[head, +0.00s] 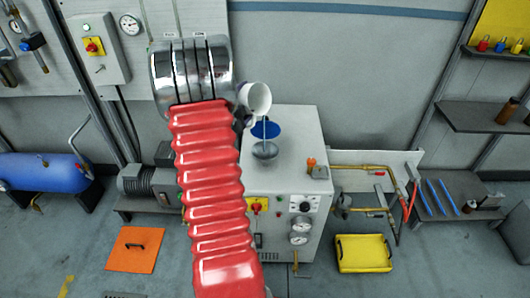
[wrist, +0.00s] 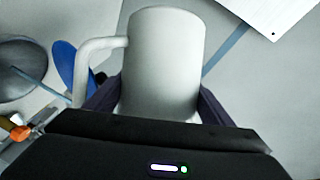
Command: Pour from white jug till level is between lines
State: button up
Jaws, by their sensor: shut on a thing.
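The white jug (head: 258,97) is tilted in the head view, its mouth facing down and right. A thin pale stream (head: 264,127) falls from it to the grey funnel-like filler (head: 265,151) on top of the pale machine (head: 300,134). My gripper (head: 243,116) is shut on the jug, mostly hidden behind my arm. In the wrist view the jug (wrist: 164,62) sits between the dark fingers, its handle to the left. The filler (wrist: 20,72) shows at the left edge, with the stream beside it. I cannot make out level lines or a liquid level.
A blue round lid (head: 268,130) stands behind the filler. An orange item (head: 311,162) sits on the machine top at right. Gauges (head: 300,225) are on its front. A yellow tray (head: 363,254) and an orange mat (head: 136,249) lie on the floor.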

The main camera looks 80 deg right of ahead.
jog(key=shift+w+f+n, duration=0.15)
jog(key=shift+f+n, duration=0.1)
jog(key=shift+n, duration=0.15)
jog(key=shift+d+r+y, duration=0.1)
jog(key=shift+r+y, duration=0.05)
jog(key=shift+y, duration=0.15)
jog(key=shift+n+g+y, duration=0.3)
jog(key=shift+n+g, duration=0.1)
jog(key=shift+n, duration=0.5)
jog(key=shift+w+r+n+g+y, duration=0.2)
jog(key=shift+n+g+y, duration=0.15)
jog(key=shift+n, duration=0.55)
jog(key=shift+d+f, duration=0.1)
jog(key=shift+w+d+f+n+g+y, duration=0.25)
jog(key=shift+w+f+n, duration=0.15)
jog(key=shift+f+n, duration=0.2)
jog(key=shift+w, duration=0.1)
jog(key=shift+w+d+r+n+g+y, duration=0.2)
jog(key=shift+r+n, duration=0.1)
jog(key=shift+r, duration=0.15)
jog(key=shift+w+d+r+n+g+y, duration=0.1)
jog(key=shift+w+r+n+g+y, duration=0.15)
jog(key=shift+r, duration=0.2)
jog(key=shift+w+d+r+n+g+y, duration=0.15)
jog(key=shift+w+n+g+y, duration=0.2)
jog(key=shift+n, duration=0.35)
jog(key=shift+w+d+r+n+g, duration=0.1)
jog(key=shift+n+g, duration=0.3)
jog(key=shift+n, duration=0.25)
